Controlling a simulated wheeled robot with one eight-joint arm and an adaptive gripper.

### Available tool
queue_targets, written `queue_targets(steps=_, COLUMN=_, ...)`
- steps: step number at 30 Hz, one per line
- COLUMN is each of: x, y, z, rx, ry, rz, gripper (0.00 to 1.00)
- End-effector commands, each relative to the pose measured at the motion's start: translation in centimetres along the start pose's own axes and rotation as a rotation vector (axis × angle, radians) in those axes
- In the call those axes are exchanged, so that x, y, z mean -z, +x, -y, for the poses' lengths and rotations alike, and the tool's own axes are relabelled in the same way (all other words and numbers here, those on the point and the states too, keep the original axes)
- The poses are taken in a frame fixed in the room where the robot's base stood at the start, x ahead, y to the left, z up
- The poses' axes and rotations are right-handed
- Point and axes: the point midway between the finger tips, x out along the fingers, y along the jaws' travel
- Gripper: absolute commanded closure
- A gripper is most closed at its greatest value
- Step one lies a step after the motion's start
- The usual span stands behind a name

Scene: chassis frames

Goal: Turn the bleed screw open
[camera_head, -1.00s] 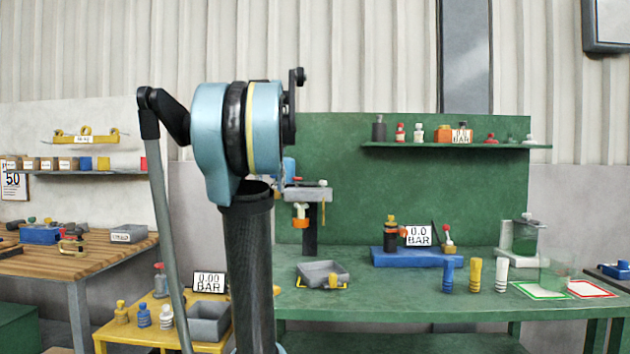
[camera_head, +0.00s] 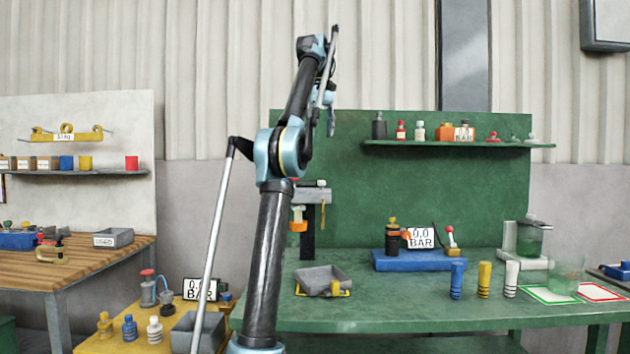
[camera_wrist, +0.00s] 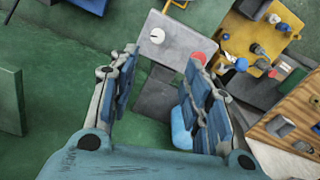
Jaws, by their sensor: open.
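I cannot tell for sure which part is the bleed screw. A blue base (camera_head: 420,261) on the green bench carries a black cylinder (camera_head: 392,240) with a yellow top and orange side part, a "0.0 BAR" display (camera_head: 421,238) and a red-knobbed lever (camera_head: 450,236). A grey stand (camera_head: 313,197) with an orange-ended fitting (camera_head: 298,221) stands at the bench's left. My gripper (camera_wrist: 160,75) is open and empty, high above the bench. In the wrist view a grey block (camera_wrist: 165,55) with a white round knob (camera_wrist: 157,36) and a red knob (camera_wrist: 197,57) show beyond the fingers.
A grey tray (camera_head: 322,279) lies on the green bench (camera_head: 400,310). Blue, yellow and white cylinders (camera_head: 485,275) stand near its front. A yellow table (camera_head: 110,343) with bottles and another display is at lower left. A shelf (camera_head: 460,146) crosses the back panel. Mid-bench front is clear.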

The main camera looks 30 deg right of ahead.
Motion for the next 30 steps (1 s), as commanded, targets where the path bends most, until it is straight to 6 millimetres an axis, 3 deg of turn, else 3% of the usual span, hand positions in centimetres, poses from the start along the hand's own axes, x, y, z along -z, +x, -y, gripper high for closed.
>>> queue_targets(steps=11, x=0.2, y=0.7, z=0.0, rx=0.001, ry=-0.006, rz=0.003, gripper=0.56)
queue_targets(steps=30, x=0.2, y=7.0, z=0.5, rx=0.002, ry=-0.011, rz=0.003, gripper=0.56)
